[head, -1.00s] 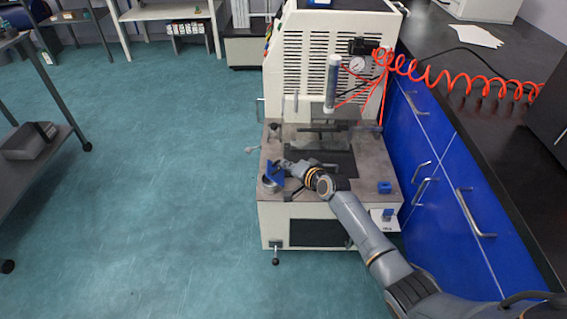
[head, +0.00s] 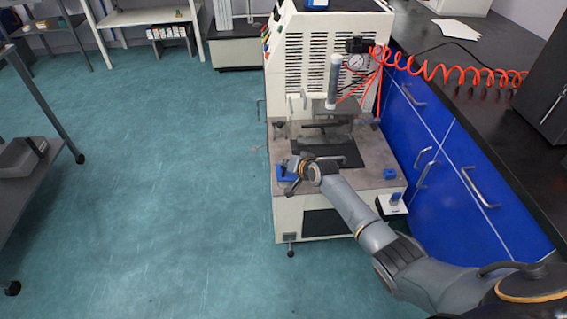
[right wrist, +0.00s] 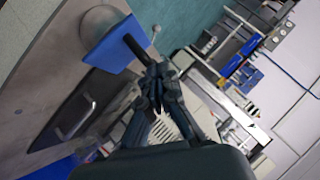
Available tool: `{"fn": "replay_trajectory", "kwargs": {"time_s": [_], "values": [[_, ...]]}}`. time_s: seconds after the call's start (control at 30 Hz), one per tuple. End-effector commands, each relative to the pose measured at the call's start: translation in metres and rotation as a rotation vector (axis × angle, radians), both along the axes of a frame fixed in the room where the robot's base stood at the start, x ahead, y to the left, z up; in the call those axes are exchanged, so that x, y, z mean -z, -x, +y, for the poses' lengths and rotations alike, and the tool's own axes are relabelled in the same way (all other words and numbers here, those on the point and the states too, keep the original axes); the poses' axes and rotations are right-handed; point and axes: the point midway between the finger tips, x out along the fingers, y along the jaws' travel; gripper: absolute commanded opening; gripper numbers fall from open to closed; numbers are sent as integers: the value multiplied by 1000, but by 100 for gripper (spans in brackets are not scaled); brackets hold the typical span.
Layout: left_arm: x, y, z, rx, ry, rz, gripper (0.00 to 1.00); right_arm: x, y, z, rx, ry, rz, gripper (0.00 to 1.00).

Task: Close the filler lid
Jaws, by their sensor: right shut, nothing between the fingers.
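The blue part (head: 284,176), which looks like the filler lid, is at the front left corner of the machine's deck. In the right wrist view it is a flat blue plate (right wrist: 110,46) beside a round silvery cup (right wrist: 98,20). I cannot tell whether it is fully down. My right gripper (head: 297,168) reaches over the deck to it. In the right wrist view the gripper (right wrist: 143,60) is shut and empty, with its tips close to the blue plate and a dark rod (right wrist: 134,46); contact is unclear. My left gripper is not in view.
A vertical cylinder (head: 333,80) stands over the dark central plate. A red coiled hose (head: 440,69) runs to the black counter (head: 470,110).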

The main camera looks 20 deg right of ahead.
Motion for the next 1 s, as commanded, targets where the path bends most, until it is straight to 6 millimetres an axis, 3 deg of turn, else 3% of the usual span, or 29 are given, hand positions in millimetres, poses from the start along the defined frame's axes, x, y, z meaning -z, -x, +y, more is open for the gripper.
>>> {"fn": "replay_trajectory", "kwargs": {"time_s": [1.0], "values": [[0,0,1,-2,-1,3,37,6,-1,7,-1,-2,0,0]]}}
